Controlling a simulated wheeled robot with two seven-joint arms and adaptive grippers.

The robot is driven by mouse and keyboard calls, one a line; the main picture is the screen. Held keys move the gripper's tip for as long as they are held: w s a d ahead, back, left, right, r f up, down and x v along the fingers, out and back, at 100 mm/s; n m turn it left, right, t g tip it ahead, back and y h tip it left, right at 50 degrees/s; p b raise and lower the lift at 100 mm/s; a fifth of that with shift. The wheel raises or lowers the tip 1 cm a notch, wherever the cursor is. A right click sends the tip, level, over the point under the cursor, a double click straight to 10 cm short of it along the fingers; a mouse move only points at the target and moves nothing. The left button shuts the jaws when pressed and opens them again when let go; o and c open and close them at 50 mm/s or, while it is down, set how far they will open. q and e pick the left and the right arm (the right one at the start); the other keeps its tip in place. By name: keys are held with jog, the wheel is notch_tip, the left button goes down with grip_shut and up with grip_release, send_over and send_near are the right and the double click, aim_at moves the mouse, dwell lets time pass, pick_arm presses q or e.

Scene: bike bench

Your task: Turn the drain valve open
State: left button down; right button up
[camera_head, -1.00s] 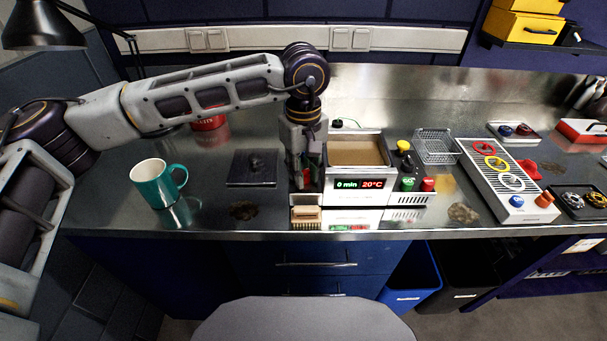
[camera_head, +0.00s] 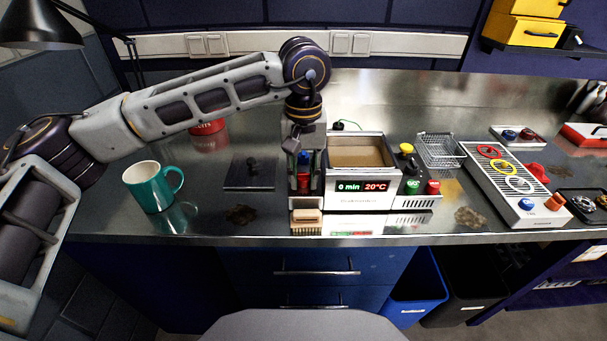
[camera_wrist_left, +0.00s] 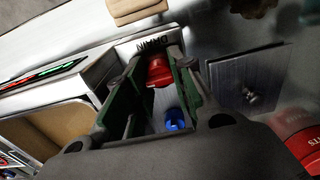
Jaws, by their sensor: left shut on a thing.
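The drain valve shows in the left wrist view as a red handle (camera_wrist_left: 160,70) just below a plate marked DRAIN (camera_wrist_left: 155,45). My left gripper (camera_wrist_left: 152,85) points down with its green-padded fingers on either side of the red handle and is shut on it. In the head view the left gripper (camera_head: 304,180) is at the left side of the white cleaner with the display (camera_head: 355,187). A little red shows between its fingers there; the rest of the valve is hidden. A blue part (camera_wrist_left: 175,118) lies deeper between the fingers. My right gripper is not in view.
A brush (camera_head: 306,217) lies in front of the valve at the bench edge. A dark square plate (camera_head: 250,173) and a teal mug (camera_head: 152,187) stand to the left. A red can (camera_head: 208,132) is behind the arm. A wire basket (camera_head: 440,149) is to the right.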

aim_at(303, 173)
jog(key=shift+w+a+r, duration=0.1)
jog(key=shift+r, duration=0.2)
pick_arm(q)
jog(key=c, duration=1.2)
grip_release()
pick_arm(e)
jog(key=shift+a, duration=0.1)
pick_arm(q)
jog(key=shift+o, duration=0.2)
jog(key=shift+r, duration=0.1)
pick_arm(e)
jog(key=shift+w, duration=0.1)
pick_arm(q)
jog(key=shift+r, duration=3.85)
jog(key=shift+a, duration=0.1)
jog(key=shift+r, duration=0.1)
